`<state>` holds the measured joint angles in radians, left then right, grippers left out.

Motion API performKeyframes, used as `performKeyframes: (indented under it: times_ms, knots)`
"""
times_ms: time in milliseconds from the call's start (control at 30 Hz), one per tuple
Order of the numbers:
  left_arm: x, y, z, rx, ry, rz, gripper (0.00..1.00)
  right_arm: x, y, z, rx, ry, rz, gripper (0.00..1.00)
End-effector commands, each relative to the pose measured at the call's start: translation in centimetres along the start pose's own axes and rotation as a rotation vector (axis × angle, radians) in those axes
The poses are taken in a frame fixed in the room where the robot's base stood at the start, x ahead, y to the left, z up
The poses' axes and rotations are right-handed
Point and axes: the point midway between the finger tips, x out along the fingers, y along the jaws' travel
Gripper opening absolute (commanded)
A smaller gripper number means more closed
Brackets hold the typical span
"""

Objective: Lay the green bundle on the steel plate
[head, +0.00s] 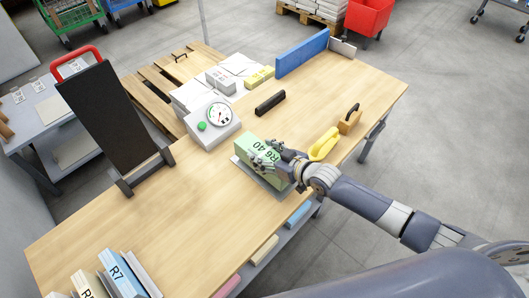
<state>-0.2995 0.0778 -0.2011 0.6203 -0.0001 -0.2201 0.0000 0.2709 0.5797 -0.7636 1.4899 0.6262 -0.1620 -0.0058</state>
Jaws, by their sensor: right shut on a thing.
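The green bundle (250,146), marked "R6 40", is near the middle of the wooden table. My right gripper (270,158) is shut on it from the right side, and the fingers hide part of its top. The steel plate (274,190) shows as a thin grey edge under and in front of the bundle. The bundle is over the plate, but I cannot tell whether it touches it. My left gripper is not in view.
A dial scale with a green button (212,122) stands just behind the plate. A black bar (270,103), a yellow tool (323,144) and a wood-based stamp (350,118) lie nearby. A tall black board (110,115) stands at left. The table's left-front middle is clear.

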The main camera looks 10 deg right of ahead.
Motion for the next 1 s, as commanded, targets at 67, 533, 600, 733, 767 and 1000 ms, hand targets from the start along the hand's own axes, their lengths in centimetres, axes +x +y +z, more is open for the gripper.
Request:
performKeyframes:
  times_ms: [67, 533, 600, 733, 767, 1000]
  knots:
    - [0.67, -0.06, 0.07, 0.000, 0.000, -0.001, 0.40, 0.35, 0.06, 0.12, -0.001, 0.012, 0.000, 0.00]
    - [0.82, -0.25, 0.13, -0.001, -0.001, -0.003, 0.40, 0.44, 0.04, 0.32, -0.001, 0.013, 0.000, 0.00]
    - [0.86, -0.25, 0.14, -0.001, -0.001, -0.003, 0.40, 0.45, 0.05, 0.36, -0.001, 0.013, 0.000, 0.00]
    - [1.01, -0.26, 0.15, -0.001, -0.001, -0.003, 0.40, 0.52, 0.04, 0.53, -0.001, 0.013, 0.000, 0.00]
    - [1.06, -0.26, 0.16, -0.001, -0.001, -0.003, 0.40, 0.54, 0.04, 0.58, -0.001, 0.012, 0.000, 0.00]
    - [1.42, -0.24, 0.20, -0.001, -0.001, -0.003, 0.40, 0.71, 0.05, 0.97, -0.001, 0.013, 0.000, 0.00]
